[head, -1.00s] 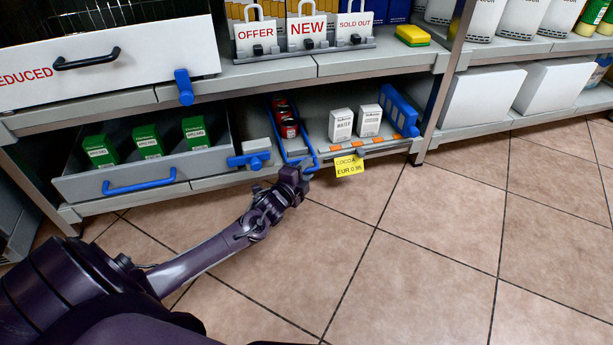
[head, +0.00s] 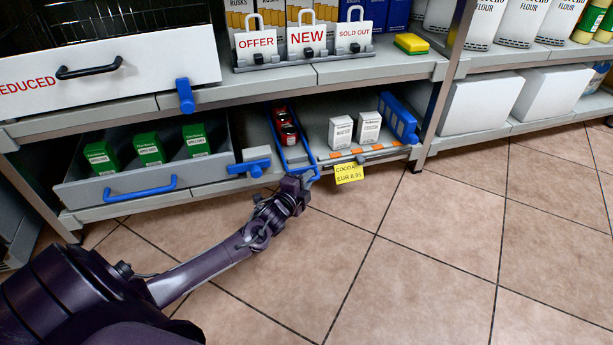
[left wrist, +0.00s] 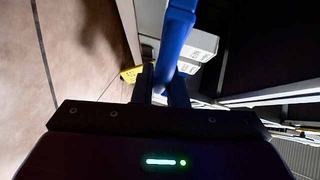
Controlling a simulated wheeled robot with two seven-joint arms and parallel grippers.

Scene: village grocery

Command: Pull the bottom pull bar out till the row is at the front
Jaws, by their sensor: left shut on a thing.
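The blue pull bar (head: 291,155) is a long loop on the bottom shelf, running around a row of red cans (head: 288,131). Its front end reaches the shelf's front edge. My left gripper (head: 305,181) is at that front end, shut on the bar. In the left wrist view, the blue bar (left wrist: 177,38) runs down between the fingers of my left gripper (left wrist: 163,84). The cans stand back from the shelf's front edge, one behind another. The gripper partly hides the bar's front end. My right gripper does not show.
White boxes (head: 354,129) and a blue divider (head: 398,117) stand right of the row. A yellow cocoa label (head: 349,174) hangs just right of my gripper. A grey drawer (head: 77,192) with green boxes is at left. The tiled floor (head: 430,260) in front is clear.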

